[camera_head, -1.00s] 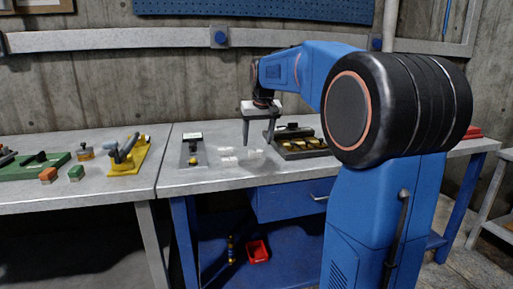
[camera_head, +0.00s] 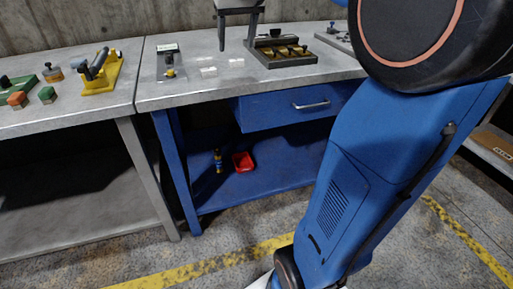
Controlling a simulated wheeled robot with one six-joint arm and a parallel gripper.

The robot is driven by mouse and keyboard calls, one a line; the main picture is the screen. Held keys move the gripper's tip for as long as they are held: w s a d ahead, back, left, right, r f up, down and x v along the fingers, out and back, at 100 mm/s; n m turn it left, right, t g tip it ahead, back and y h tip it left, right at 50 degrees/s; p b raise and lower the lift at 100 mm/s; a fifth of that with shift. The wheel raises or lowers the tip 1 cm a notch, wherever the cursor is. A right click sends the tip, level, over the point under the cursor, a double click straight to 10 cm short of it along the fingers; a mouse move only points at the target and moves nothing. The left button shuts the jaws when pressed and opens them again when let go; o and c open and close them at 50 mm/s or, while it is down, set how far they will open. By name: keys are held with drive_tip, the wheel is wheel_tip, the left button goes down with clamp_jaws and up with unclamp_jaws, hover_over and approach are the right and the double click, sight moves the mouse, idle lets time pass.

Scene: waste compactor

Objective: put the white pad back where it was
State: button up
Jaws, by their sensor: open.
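Small white pads lie flat on the grey workbench (camera_head: 190,92): a pale pair (camera_head: 208,71) and a fainter pale patch (camera_head: 236,62) to its right. They are too small to tell which is the white pad of the task. My gripper (camera_head: 237,46) is at the top edge of the view, fingers pointing down and apart, with nothing visible between them. It appears above or behind the pale patch; its height over the bench is hard to tell.
A dark tray with brass pieces (camera_head: 284,58) sits right of the pads. A yellow fixture (camera_head: 102,74) stands on the left bench. A red bin (camera_head: 243,162) and a small bottle (camera_head: 218,160) are on the lower shelf.

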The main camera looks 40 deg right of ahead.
drive_tip(key=s+a+f+n, duration=0.1)
drive_tip(key=s+a+f, duration=0.3)
drive_tip(key=s+f, duration=0.3)
drive_tip(key=s+a+f+n, duration=0.1)
drive_tip(key=s+a+f, duration=0.3)
drive_tip(key=s+f, duration=0.4)
drive_tip(key=s+a+f+y, duration=0.1)
drive_tip(key=s+a+f, duration=0.4)
drive_tip(key=s, duration=0.9)
wheel_tip(320, 180, down, 3)
drive_tip(key=shift+s+f+n, duration=0.1)
drive_tip(key=shift+s+n, duration=0.15)
drive_tip(key=shift+n, duration=0.15)
